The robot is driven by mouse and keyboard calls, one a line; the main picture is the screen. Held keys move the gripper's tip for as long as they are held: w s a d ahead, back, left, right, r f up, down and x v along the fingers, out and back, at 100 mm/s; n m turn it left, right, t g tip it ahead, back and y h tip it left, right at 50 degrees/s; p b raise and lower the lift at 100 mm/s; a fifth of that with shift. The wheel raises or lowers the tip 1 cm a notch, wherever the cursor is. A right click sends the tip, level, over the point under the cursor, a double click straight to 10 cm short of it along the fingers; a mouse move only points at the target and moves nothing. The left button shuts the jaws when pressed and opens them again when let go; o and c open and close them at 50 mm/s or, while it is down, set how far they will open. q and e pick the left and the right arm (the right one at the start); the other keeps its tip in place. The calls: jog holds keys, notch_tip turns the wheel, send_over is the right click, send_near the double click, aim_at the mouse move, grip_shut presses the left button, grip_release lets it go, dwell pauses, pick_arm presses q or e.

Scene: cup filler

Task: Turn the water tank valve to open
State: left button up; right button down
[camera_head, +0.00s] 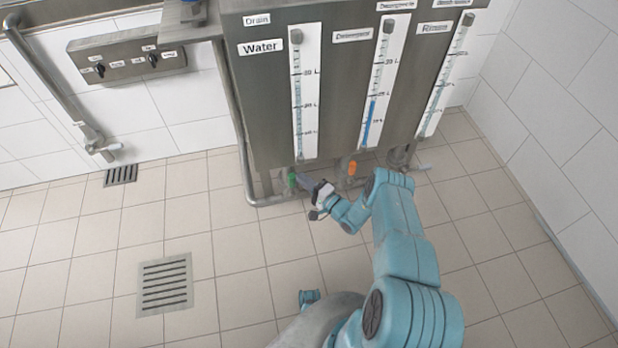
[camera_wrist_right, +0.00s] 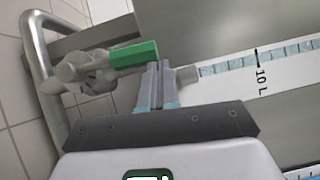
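The water tank (camera_head: 262,90) is the grey metal section labelled "Water" on the left of the tank row. Its valve has a green handle (camera_head: 292,181) at the bottom, below the gauge. In the right wrist view the green handle (camera_wrist_right: 134,54) lies sideways on a metal valve body (camera_wrist_right: 88,72). My right gripper (camera_head: 305,181) is just right of the handle. In its wrist view the two fingers (camera_wrist_right: 158,66) are together with no visible gap, their tips close to the handle's right end. I cannot tell if they touch it.
An orange valve handle (camera_head: 352,168) is right of my right gripper, under the middle gauge. A bent metal pipe (camera_head: 248,165) runs down left of the water valve. A switch panel (camera_head: 128,55) is on the left wall. The tiled floor is clear, with drain grates (camera_head: 165,285).

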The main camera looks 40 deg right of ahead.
pick_arm(q)
jog(key=shift+r, duration=0.25)
pick_arm(e)
jog(key=shift+w+a+r, duration=0.1)
jog(key=shift+w+a, duration=0.1)
jog(key=shift+a, duration=0.1)
pick_arm(q)
jog(key=shift+d, duration=0.1)
pick_arm(e)
jog(key=shift+a, duration=0.15)
pick_arm(q)
jog(key=shift+f, duration=0.1)
